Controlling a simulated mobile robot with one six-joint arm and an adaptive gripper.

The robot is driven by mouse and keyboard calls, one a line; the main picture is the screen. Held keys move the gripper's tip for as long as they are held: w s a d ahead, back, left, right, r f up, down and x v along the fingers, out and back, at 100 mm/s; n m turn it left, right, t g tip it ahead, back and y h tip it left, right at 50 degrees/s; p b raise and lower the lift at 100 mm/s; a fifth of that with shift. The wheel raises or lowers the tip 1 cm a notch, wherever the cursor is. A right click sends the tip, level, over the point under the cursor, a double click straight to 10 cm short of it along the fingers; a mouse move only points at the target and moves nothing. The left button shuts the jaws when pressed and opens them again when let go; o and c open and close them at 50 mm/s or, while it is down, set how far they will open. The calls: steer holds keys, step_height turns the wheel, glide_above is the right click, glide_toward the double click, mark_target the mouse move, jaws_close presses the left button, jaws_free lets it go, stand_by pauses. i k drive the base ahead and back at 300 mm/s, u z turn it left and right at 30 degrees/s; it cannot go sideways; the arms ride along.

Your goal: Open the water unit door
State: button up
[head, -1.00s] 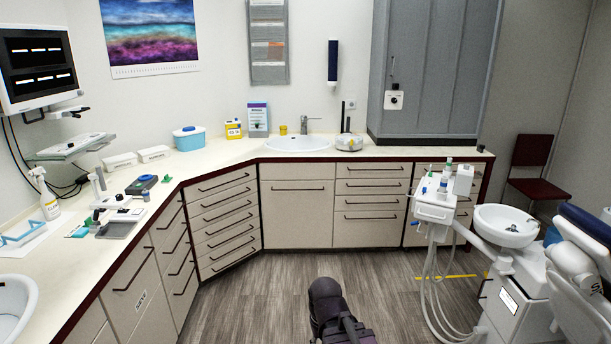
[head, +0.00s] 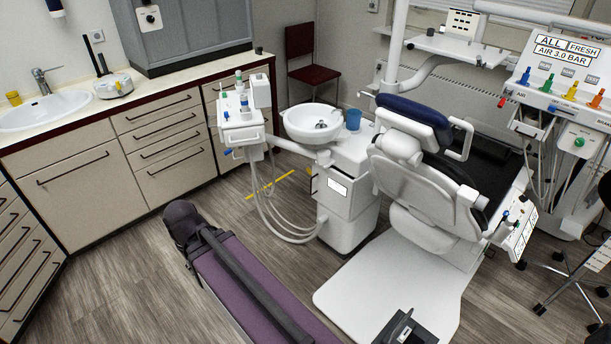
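The water unit (head: 352,215) is a white column under the round white spittoon bowl (head: 312,122), near the middle of the head view. Its front has a panel with a white label (head: 338,187), which looks like its door and appears closed. A dark handle-like part shows at the panel's left edge. My arm, black and purple, reaches up from the bottom of the view, left of the water unit and apart from it. My gripper is not in view.
The dental chair (head: 425,190) stands right of the water unit, with its white base plate (head: 375,295) on the floor. An instrument holder with hanging hoses (head: 262,205) is at the unit's left. Cabinets (head: 75,182) line the left. Wooden floor (head: 95,275) is clear before them.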

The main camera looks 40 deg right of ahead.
mark_target(334, 190)
steer(key=z, duration=0.4)
steer(key=i, duration=1.25)
steer(key=z, duration=0.3)
